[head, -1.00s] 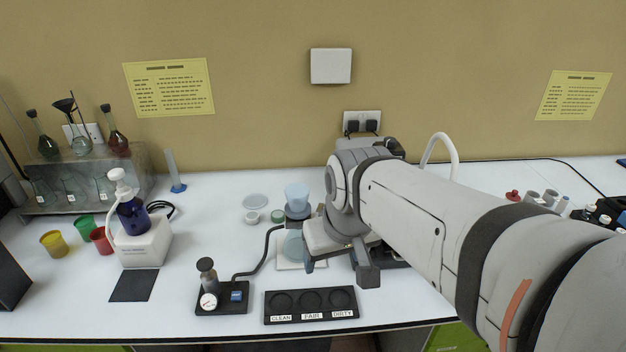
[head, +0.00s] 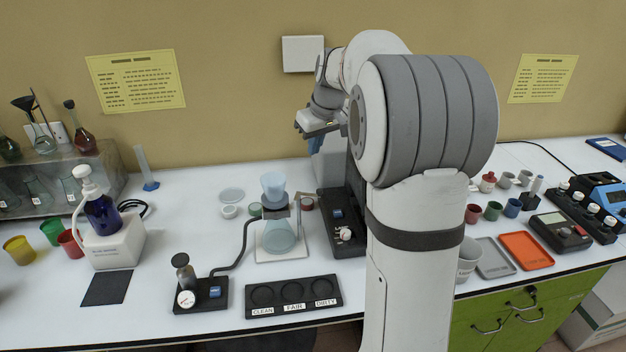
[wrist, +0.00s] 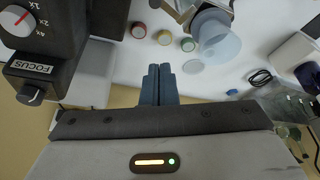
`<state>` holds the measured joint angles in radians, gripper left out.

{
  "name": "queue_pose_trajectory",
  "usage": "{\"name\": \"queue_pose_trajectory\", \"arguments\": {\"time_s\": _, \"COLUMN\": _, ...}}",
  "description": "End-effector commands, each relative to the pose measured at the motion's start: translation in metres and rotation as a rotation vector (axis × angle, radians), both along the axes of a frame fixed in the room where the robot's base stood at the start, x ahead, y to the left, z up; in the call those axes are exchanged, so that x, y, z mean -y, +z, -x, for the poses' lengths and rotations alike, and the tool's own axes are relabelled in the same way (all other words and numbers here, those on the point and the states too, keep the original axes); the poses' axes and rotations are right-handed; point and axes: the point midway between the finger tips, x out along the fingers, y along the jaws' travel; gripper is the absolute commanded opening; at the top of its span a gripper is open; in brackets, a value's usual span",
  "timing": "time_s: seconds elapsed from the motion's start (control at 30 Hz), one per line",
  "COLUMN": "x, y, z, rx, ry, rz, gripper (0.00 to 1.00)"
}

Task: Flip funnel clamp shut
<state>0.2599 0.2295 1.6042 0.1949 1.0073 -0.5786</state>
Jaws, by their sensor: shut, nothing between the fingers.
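The pale blue funnel cup (head: 273,187) stands upright over a glass flask (head: 279,238) on a white base. A dark grey clamp part (head: 276,211) shows at the joint between cup and flask; whether it is open or shut is too small to tell. In the wrist view the cup (wrist: 220,42) is at the upper right, with a metallic part (wrist: 184,12) beside it. My gripper (head: 303,128) is raised above the back of the bench, up and right of the cup and apart from it. Its fingers (wrist: 160,70) are together and empty.
A dark instrument with a FOCUS knob (wrist: 33,95) is close at the left in the wrist view. Small lidded jars (wrist: 164,37) lie near the funnel. A gauge pump (head: 187,298) and hose, and a CLEAN/FAIR/DIRTY tray (head: 292,293), are in front.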

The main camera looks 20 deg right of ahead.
Motion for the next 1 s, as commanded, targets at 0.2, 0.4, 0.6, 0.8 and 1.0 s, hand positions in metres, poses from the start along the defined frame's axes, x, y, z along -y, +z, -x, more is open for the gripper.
{"name": "queue_pose_trajectory", "arguments": {"time_s": 0.2, "x": 0.001, "y": 0.0, "z": -0.002, "rx": 0.001, "ry": 0.002, "rz": 0.0, "gripper": 0.0}}
{"name": "queue_pose_trajectory", "arguments": {"time_s": 0.4, "x": 0.001, "y": -0.001, "z": -0.003, "rx": 0.001, "ry": 0.002, "rz": 0.0, "gripper": 0.0}}
{"name": "queue_pose_trajectory", "arguments": {"time_s": 0.6, "x": -0.001, "y": -0.02, "z": -0.009, "rx": -0.004, "ry": 0.002, "rz": -0.002, "gripper": 0.0}}
{"name": "queue_pose_trajectory", "arguments": {"time_s": 0.8, "x": -0.005, "y": -0.059, "z": -0.022, "rx": -0.006, "ry": 0.003, "rz": -0.002, "gripper": 0.0}}
{"name": "queue_pose_trajectory", "arguments": {"time_s": 1.0, "x": -0.008, "y": -0.098, "z": -0.036, "rx": -0.004, "ry": 0.002, "rz": -0.001, "gripper": 0.0}}
